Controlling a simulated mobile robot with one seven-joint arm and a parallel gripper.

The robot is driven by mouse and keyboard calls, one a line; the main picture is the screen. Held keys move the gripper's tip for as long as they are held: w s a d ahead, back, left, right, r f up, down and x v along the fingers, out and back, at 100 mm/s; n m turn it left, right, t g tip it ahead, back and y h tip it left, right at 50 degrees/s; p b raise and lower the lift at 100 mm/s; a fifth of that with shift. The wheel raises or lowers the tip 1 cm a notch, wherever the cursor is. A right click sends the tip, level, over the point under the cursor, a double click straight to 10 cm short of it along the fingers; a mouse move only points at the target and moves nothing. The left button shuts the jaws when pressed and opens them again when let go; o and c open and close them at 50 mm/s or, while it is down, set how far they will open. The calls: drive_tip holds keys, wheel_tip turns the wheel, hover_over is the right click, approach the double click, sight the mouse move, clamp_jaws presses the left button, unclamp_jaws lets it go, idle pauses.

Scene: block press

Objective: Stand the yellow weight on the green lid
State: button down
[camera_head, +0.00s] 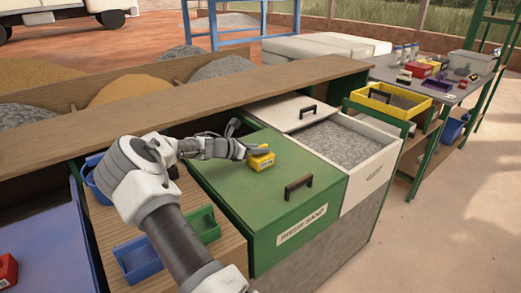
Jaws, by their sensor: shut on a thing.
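The green lid (230,190) is shut over its bin in the middle, with a dark handle (298,187) near its front right. The yellow weight (262,163) is at the far part of the green lid. My gripper (252,152) is at the weight's left and back side and is shut on it. The weight looks upright and at or very close to the lid's surface; I cannot tell whether it touches. My gripper's fingers are small in view and partly hidden by the weight.
A white bin (378,172) of grey gravel with its lid slid back adjoins the green lid. A wooden ledge (180,115) runs behind. Blue (138,257) and green (203,223) trays sit on the left shelf. A yellow tray (391,98) stands at the right.

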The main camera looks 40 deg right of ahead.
drive_tip(key=c, duration=0.8)
unclamp_jaws()
drive_tip(key=shift+r, duration=0.2)
drive_tip(key=p+v, duration=0.2)
drive_tip(key=v, duration=1)
drive_tip(key=s+a+r+m+t+y, duration=0.2)
drive_tip(key=s+a+r+m+y, duration=0.2)
drive_tip(key=s+a, duration=0.5)
drive_tip(key=s+a+r+m+t+y, duration=0.2)
drive_tip(key=s+a+r+m+y, duration=0.3)
drive_tip(key=s+a, duration=0.5)
drive_tip(key=s+a+r+m+t+y, duration=0.3)
drive_tip(key=s+a+m, duration=0.4)
drive_tip(key=a, duration=0.6)
drive_tip(key=s+r+y, duration=0.1)
drive_tip(key=s, duration=0.1)
drive_tip(key=shift+s+a+m, duration=0.3)
drive_tip(key=shift+a+m, duration=0.1)
